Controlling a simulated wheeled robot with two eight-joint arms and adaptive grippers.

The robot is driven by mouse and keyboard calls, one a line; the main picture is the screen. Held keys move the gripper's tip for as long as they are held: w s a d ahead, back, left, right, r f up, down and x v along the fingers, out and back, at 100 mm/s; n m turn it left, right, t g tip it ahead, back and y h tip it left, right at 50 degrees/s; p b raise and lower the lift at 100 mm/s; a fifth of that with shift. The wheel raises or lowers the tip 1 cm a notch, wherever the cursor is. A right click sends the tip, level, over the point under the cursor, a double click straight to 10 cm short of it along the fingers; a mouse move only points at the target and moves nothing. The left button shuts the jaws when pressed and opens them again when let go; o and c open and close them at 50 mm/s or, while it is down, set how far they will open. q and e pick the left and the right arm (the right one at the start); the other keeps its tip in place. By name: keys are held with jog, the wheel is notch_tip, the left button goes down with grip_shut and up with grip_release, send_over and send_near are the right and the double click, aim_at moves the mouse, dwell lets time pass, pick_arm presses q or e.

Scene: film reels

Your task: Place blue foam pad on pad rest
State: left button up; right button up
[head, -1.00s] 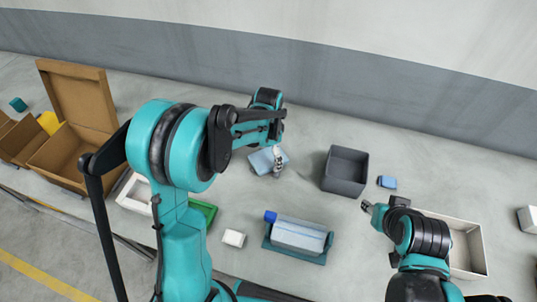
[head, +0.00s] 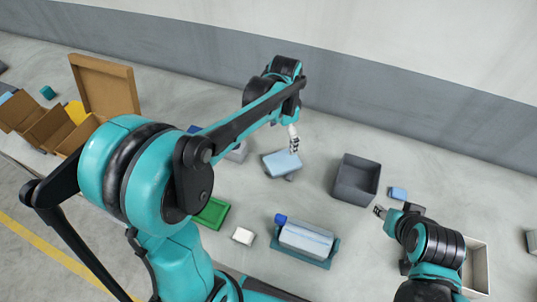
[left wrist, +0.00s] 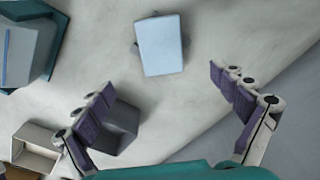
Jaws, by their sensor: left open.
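A light blue foam pad (head: 281,163) lies flat on a small grey support, apparently the pad rest (head: 290,178). The pad also shows in the left wrist view (left wrist: 161,46), with small grey tabs sticking out at its two sides; most of the rest is hidden under it. My left gripper (head: 293,140) is at the pad's upper right edge in the head view. In the left wrist view its fingers (left wrist: 162,84) are spread wide with nothing between them, and the pad lies beyond them. My right gripper (head: 381,211) is small, near the grey bin; its jaw opening is unclear.
A dark grey bin (head: 344,192) stands right of the pad, with a small blue block (head: 398,193) beside it. A teal tray (head: 330,256) holding a pale blue object, a small white block (head: 243,236) and a green tray (head: 222,213) lie nearer. Cardboard boxes (head: 106,87) stand left.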

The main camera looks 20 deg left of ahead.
pick_arm(q)
jog(key=s+a+r+n+t, duration=0.1)
jog(key=s+n+t, duration=0.2)
jog(key=s, duration=0.5)
jog(key=s+a+r+n+t, duration=0.1)
jog(key=s+r+n+t, duration=0.1)
jog(key=s+n, duration=0.3)
jog(key=s+t, duration=0.1)
jog(key=s, duration=0.2)
jog(key=shift+s+a+n+t, duration=0.25)
jog(key=shift+s+n+t, duration=0.05)
jog(key=shift+s, duration=0.05)
